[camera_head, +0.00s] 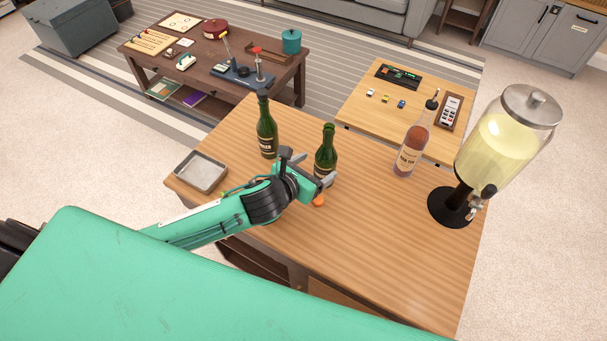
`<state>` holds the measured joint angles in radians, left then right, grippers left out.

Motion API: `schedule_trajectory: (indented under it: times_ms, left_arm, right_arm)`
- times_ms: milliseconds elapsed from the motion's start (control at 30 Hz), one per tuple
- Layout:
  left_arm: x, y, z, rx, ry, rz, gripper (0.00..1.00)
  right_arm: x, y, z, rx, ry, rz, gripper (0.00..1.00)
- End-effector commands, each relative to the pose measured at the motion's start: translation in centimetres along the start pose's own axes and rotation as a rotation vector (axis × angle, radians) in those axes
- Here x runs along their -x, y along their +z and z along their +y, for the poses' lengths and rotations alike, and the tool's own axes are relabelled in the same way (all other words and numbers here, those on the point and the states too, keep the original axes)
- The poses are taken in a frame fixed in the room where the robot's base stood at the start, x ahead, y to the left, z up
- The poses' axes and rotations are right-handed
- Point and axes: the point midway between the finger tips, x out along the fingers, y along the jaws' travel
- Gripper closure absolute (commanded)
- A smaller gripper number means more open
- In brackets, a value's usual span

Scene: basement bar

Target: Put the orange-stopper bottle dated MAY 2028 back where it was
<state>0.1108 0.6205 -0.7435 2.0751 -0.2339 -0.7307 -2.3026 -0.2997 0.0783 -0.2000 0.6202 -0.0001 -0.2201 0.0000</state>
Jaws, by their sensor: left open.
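My left gripper (309,170) reaches over the wooden counter from the left, open. A dark green bottle (326,154) stands upright just beyond its fingers, with its lower part partly covered; I cannot tell whether they touch. A small orange thing (318,201) shows just below the gripper; I cannot tell whether it is a stopper. Another green bottle (266,132) with a label stands behind and to the left. A pinkish bottle (410,148) with a pale label stands to the right. No MAY 2028 date is readable. My right gripper is not in view.
A grey tray (201,188) lies at the counter's left corner. A drink dispenser (500,138) on a black base stands at the right. The front right of the counter (400,250) is clear. A dark table and a lighter table stand beyond.

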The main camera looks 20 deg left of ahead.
Motion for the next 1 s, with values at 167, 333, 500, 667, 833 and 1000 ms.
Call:
schedule_trajectory:
  times_ms: [167, 333, 500, 667, 833, 1000]
  left_arm:
    - [3.0, -0.1, 0.0, -0.002, -0.001, 0.0, 0.25]
    - [4.6, -0.1, 0.0, 0.0, 0.0, 0.001, 0.25]
    - [5.0, 0.0, 0.0, 0.0, 0.0, 0.0, 0.25]
    - [5.0, 0.0, 0.0, 0.0, 0.0, -0.001, 0.25]
    - [5.0, 0.0, 0.0, 0.0, 0.0, -0.001, 0.25]
    - [5.0, 0.0, 0.0, 0.0, 0.0, -0.001, 0.25]
  right_arm:
    - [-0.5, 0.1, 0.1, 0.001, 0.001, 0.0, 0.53]
    - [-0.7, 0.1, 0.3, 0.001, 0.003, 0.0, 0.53]
    - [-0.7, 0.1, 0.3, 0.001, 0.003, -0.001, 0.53]
    - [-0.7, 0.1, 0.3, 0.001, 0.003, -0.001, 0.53]
    - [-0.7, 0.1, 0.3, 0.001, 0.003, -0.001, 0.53]
    - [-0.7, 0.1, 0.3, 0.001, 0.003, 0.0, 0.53]
